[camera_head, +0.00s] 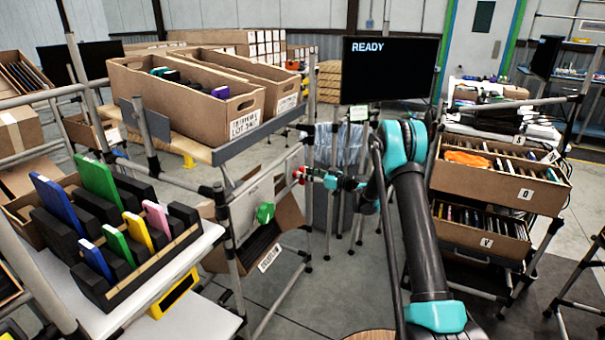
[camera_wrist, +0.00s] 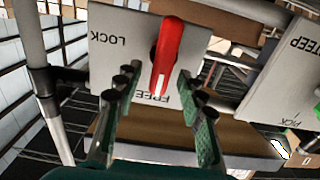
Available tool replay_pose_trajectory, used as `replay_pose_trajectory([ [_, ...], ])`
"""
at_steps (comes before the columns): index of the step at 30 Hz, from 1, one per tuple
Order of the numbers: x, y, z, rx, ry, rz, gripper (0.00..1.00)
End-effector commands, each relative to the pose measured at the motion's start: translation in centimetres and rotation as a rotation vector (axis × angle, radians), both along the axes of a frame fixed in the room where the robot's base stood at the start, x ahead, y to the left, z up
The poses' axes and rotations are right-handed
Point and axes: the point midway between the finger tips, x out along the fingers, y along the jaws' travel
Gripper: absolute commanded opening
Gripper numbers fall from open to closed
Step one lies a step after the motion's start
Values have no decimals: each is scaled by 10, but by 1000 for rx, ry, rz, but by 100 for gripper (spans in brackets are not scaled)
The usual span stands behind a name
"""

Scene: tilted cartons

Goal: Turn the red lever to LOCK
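The red lever (camera_wrist: 168,50) is on a pale plate (camera_wrist: 108,60) in the wrist view. The plate's lettering is upside down, with LOCK at the left and FREE below. The lever's white-striped end points to FREE. My gripper (camera_wrist: 158,84) is open, with one dark green finger on each side of the lever's striped end. I see gaps between fingers and lever; whether the fingers reach deep enough to straddle it, I cannot tell. In the head view the lever (camera_head: 299,175) is a small red spot at my gripper (camera_head: 308,174), partly hidden by it.
A second plate (camera_wrist: 285,85) marked STEEP and PICK is at the right of the wrist view. A green knob (camera_head: 265,213) sits on the tilted panel's lower part. A carton (camera_head: 186,98) stands on the rack above. A screen (camera_head: 389,70) reads READY.

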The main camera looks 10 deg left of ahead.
Motion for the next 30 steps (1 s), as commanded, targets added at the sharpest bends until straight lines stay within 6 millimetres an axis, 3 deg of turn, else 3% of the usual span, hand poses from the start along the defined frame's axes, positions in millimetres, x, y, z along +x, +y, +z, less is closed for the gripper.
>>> replay_pose_trajectory([
  [6,6,15,0,0,0,0,40],
  [15,6,16,0,0,0,-1,38],
  [24,6,15,0,0,0,-1,1],
  [30,6,15,0,1,3,-1,0],
])
